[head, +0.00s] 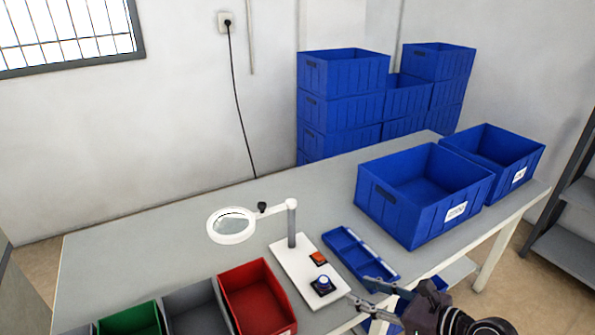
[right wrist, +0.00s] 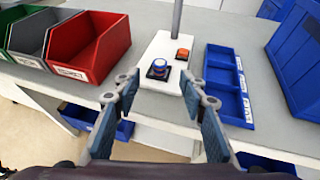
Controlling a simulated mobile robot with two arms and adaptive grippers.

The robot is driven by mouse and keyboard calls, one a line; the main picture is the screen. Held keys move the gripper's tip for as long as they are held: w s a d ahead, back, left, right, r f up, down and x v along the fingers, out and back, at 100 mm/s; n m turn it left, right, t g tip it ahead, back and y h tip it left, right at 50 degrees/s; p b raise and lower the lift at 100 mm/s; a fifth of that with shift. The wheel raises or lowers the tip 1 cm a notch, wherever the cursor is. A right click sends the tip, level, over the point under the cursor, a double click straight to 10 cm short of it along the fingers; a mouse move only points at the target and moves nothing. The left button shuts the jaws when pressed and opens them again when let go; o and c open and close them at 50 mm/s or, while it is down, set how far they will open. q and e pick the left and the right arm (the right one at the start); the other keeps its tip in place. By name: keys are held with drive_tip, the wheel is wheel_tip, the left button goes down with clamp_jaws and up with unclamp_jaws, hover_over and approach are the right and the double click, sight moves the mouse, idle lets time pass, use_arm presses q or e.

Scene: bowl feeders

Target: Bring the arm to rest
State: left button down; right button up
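My right gripper (head: 371,293) is at the front edge of the table, just right of a white base plate (head: 297,267). In the right wrist view its two fingers (right wrist: 157,88) stand apart with nothing between them. Beyond the fingertips, a small round blue-and-white piece (right wrist: 158,67) sits on a black square on the plate. The piece also shows in the head view (head: 323,283). An orange-red switch (head: 318,258) is behind it. My left gripper is in neither view.
A magnifier lamp (head: 232,226) rises from the plate. A shallow blue divided tray (head: 352,236) lies right of it. Red (head: 258,293), grey and green bins stand at front left. Large blue crates (head: 405,209) stand at the right. The table's back left (head: 130,245) is clear.

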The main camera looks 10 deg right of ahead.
wheel_tip(320, 180, up, 8)
drive_tip(key=w+a+m+t, duration=0.1)
drive_tip(key=a+m+t, duration=0.1)
drive_tip(key=m+t, duration=0.35)
drive_tip(key=s+d+r+m+t+h, duration=0.1)
drive_tip(key=d+m+h, duration=0.4)
drive_tip(key=m, duration=0.5)
drive_tip(key=d+r+m+t+h, duration=0.15)
drive_tip(key=d+m+h, duration=0.4)
drive_tip(key=m, duration=0.55)
drive_tip(key=s+f+m+g+h, duration=0.1)
drive_tip(key=s+f+m+g, duration=0.45)
drive_tip(key=f, duration=0.25)
drive_tip(key=s+f+m+g+h, duration=0.1)
drive_tip(key=s+f+m+g, duration=0.4)
drive_tip(key=f, duration=0.3)
drive_tip(key=s+a+f+m+g+y, duration=0.45)
drive_tip(key=s+a+f, duration=0.35)
drive_tip(key=s+a, duration=0.4)
wheel_tip(320, 180, down, 26)
drive_tip(key=s+r+g, duration=0.1)
drive_tip(key=s+g, duration=0.1)
drive_tip(key=s+d+f, duration=0.1)
drive_tip(key=s+f, duration=0.7)
drive_tip(key=s+d+f+n+g, duration=0.1)
drive_tip(key=s+d+f, duration=0.1)
drive_tip(key=s+f, duration=0.6)
drive_tip(key=shift+s+d+p, duration=0.3)
drive_tip(key=shift+s+p, duration=0.05)
drive_tip(key=shift+s, duration=0.2)
